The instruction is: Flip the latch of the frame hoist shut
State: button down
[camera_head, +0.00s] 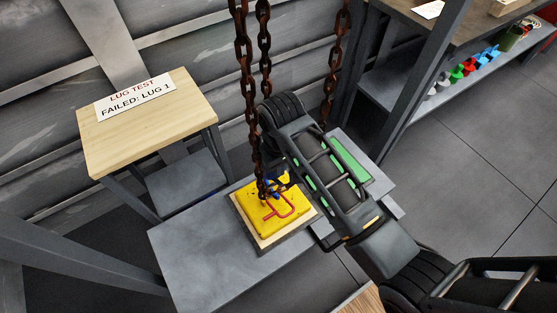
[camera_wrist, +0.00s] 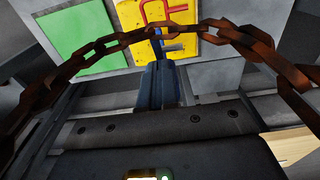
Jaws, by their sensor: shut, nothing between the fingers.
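A yellow plate (camera_head: 290,196) lies on a wooden block on a grey bench, with a red bent-rod loop (camera_head: 281,208) on it. The yellow plate (camera_wrist: 196,46) and red loop (camera_wrist: 152,8) also show at the top of the wrist view, with a small blue part and a grey pin (camera_wrist: 174,48) beside the loop. Rusty chain (camera_wrist: 110,42) crosses in front of the camera. In the head view chain and my arm partly hide the fingers. I cannot tell whether they touch anything.
Rusty chains (camera_head: 244,60) hang close beside my wrist. A green pad (camera_wrist: 75,40) lies beside the plate. A wood-topped table (camera_head: 150,130) with a "LUG TEST FAILED: LUG 1" sign (camera_head: 135,96) stands left. Shelving (camera_head: 440,105) with coloured parts is at right.

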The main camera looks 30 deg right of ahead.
aim_at(278, 183)
jog(key=shift+w+f, duration=0.15)
jog(key=shift+f, duration=2.35)
jog(key=shift+f+b, duration=0.1)
jog(key=shift+b, duration=0.2)
